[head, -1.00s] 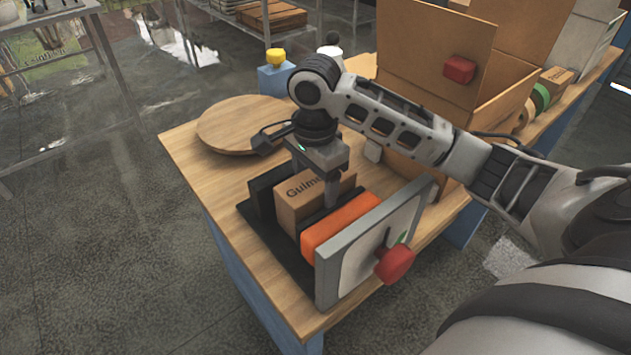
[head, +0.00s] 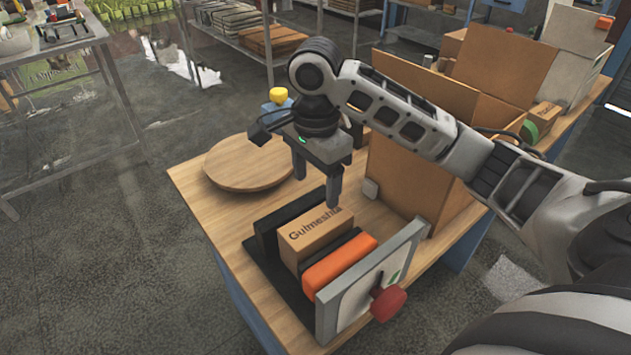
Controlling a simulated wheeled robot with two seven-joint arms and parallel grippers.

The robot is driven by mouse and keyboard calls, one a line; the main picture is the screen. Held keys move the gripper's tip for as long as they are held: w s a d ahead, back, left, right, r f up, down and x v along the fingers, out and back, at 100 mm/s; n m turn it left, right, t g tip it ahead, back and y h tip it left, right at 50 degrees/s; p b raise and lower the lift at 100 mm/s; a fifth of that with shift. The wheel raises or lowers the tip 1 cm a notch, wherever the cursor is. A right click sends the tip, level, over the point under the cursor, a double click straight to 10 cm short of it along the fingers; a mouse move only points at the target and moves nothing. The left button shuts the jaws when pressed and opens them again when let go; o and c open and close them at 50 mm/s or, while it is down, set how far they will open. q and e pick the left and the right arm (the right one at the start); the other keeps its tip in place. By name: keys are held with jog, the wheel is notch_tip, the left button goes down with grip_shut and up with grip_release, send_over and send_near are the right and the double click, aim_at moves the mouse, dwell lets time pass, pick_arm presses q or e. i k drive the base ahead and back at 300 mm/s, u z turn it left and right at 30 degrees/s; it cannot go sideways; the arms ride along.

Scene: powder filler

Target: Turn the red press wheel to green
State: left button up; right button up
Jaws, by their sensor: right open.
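The red press wheel (head: 388,303) is a red knob on the outer face of the grey end plate (head: 328,318) of the press, near the table's front right corner. A small green mark (head: 394,277) shows on the plate's pale dial just above the knob. A cardboard box (head: 316,238) with dark lettering stands in the press between black plates, beside an orange block (head: 340,264). My right gripper (head: 317,188) is open and empty, pointing down above the box and apart from the wheel. My left gripper is not in view.
A round wooden board (head: 249,163) lies at the table's far left. A large open cardboard carton (head: 411,183) stands right behind the press. A yellow-topped blue item (head: 279,97) is at the back. The wooden tabletop (head: 232,222) is bare left of the press.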

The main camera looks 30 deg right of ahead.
aim_at(388, 301)
jog(key=k, duration=1)
